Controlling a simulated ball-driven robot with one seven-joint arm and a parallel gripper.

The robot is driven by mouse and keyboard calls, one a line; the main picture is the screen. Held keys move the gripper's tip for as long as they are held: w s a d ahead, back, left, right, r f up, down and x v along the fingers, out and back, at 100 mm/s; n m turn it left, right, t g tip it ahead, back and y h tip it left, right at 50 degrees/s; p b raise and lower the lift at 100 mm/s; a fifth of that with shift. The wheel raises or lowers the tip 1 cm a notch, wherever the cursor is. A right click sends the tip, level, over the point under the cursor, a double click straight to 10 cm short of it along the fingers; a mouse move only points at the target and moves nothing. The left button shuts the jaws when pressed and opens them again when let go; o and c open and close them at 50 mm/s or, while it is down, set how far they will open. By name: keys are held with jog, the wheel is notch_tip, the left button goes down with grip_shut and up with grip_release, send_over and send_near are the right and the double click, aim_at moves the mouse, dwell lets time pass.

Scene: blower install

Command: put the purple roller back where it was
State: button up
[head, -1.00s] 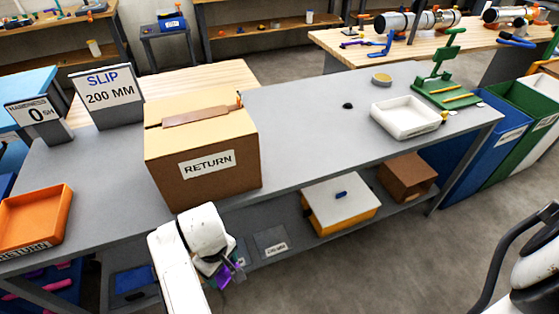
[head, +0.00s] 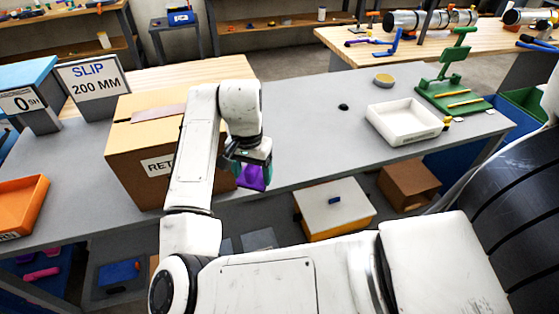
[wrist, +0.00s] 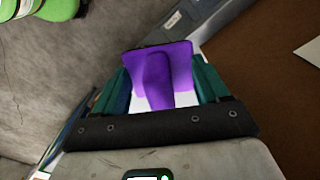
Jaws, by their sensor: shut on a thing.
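The purple roller (wrist: 158,75) is between the two green fingers of my gripper (wrist: 160,92) in the wrist view, and the fingers are shut on it. In the head view the purple roller (head: 251,178) hangs below my gripper (head: 252,160), in front of the grey bench's front edge and just right of the RETURN box. The arm hides part of the box. I cannot tell the place the roller came from.
The cardboard RETURN box (head: 130,160) stands on the grey bench (head: 300,110). A white tray (head: 404,128) and a green stand (head: 450,85) are at the right. An orange tray (head: 20,200) is at the left. A white-lidded box (head: 333,205) sits on the lower shelf.

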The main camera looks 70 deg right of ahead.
jog(key=s+d+r+m, duration=0.5)
jog(key=s+d+m, duration=0.1)
jog(key=d, duration=0.1)
jog(key=shift+m, duration=0.3)
jog(key=w+d+f, duration=0.2)
jog(key=d+f, duration=0.1)
jog(key=d, duration=0.1)
jog(key=w+d+f+b, duration=0.1)
jog(key=w+d+f, duration=0.1)
jog(key=d+f, duration=0.1)
jog(key=w+d+f, duration=0.2)
jog(key=d+f, duration=0.1)
jog(key=d, duration=0.2)
jog(key=shift+w+f+b, duration=0.4)
jog(key=shift+f+p, duration=0.4)
jog(key=shift+f, duration=1.15)
jog(key=shift+f, duration=0.1)
jog(key=o, duration=1.4)
